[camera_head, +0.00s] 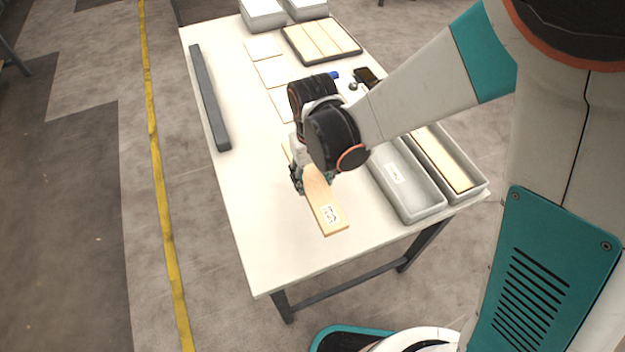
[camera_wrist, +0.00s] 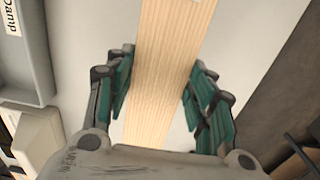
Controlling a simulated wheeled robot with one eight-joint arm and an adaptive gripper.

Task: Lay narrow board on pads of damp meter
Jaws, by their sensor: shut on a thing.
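The narrow board (camera_head: 322,203) is pale wood with a printed white label near its near end. My gripper (camera_head: 298,180) is shut on it, one finger at each long edge. In the wrist view the board (camera_wrist: 167,60) runs between the green-padded fingers (camera_wrist: 157,92). I cannot tell whether it touches the table or hangs just above it. A small dark device (camera_head: 368,76), perhaps the damp meter, lies at the back right of the table beyond my arm, with a blue-ended part beside it. Its pads are too small to make out.
A grey bin (camera_head: 419,213) has a label reading "Damp" in the wrist view (camera_wrist: 41,70). A second bin (camera_head: 476,186) beside it holds a board. A tray of boards (camera_head: 352,53) and loose boards (camera_head: 263,48) lie at the back. A dark bar (camera_head: 209,97) lies left. The table's front left is clear.

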